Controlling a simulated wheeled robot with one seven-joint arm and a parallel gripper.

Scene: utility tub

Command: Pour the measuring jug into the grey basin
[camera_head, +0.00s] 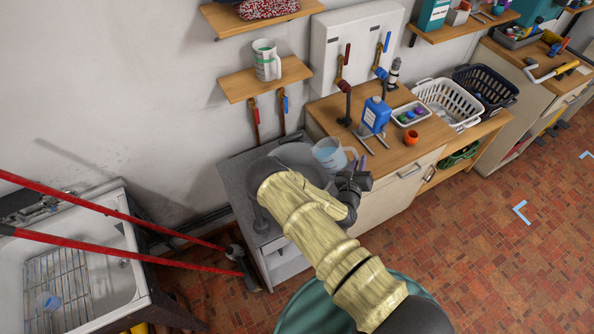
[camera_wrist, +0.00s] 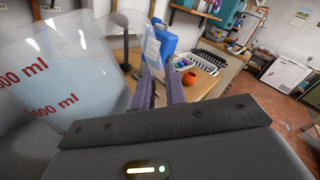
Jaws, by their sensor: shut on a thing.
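The measuring jug (camera_head: 328,154) is clear, pale blue, with red ml marks that show in the wrist view (camera_wrist: 62,75). My gripper (camera_head: 353,163) is shut on it at its right side; the purple fingers (camera_wrist: 157,92) show in the wrist view. The jug is held over the right part of the grey basin (camera_head: 292,152), a round bowl in a grey worktop. It looks close to upright in the head view. A pale bluish fill shows in its lower part. My arm hides the front of the basin and part of the jug's base.
A wooden counter right of the basin bears a blue canister (camera_head: 376,114), an orange pot (camera_head: 411,137) and a white tray (camera_head: 411,113).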

